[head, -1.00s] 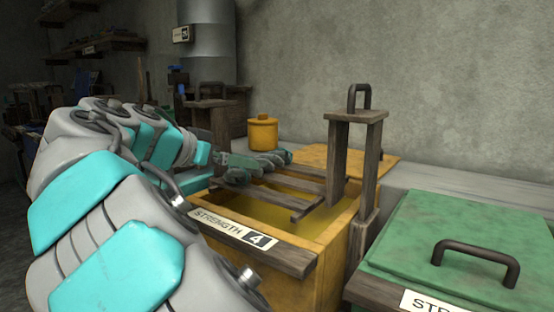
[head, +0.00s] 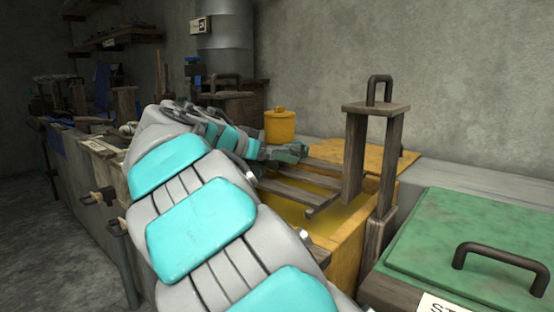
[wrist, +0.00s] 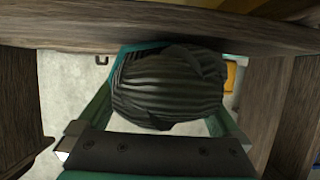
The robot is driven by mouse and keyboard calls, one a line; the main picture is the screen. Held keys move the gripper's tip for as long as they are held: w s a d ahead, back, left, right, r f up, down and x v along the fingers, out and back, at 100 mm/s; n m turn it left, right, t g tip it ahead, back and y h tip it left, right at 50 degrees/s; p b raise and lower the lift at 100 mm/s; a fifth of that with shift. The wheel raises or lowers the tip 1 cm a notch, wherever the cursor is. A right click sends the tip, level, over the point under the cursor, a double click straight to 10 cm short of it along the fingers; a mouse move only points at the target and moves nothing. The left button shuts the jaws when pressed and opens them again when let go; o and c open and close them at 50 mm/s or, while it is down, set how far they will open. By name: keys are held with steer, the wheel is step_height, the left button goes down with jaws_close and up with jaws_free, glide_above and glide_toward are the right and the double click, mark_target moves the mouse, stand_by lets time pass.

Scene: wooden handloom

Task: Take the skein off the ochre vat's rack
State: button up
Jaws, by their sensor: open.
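The ochre vat (head: 352,243) stands right of my arm in the head view, with dull yellow liquid inside. Its wooden rack (head: 298,193) has slats across the vat. In the wrist view, a dark grey-green ribbed bundle, which looks like the skein (wrist: 165,92), lies between the two green fingers of my gripper (wrist: 170,70). The gripper is open, one finger on each side of the bundle. I cannot tell whether they touch it. A wooden bar (wrist: 60,32) crosses just beyond the bundle. In the head view my gripper (head: 290,152) is small, at the rack's far left; the skein cannot be made out there.
A wooden post frame (head: 376,108) rises beside the vat. A green lidded vat (head: 470,235) stands at the right. An ochre canister (head: 280,127) and an ochre lid (head: 400,157) are behind. Wooden uprights (wrist: 292,100) flank my gripper closely in the wrist view.

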jaws_close()
stand_by(0.8)
steer(key=shift+r, duration=0.15)
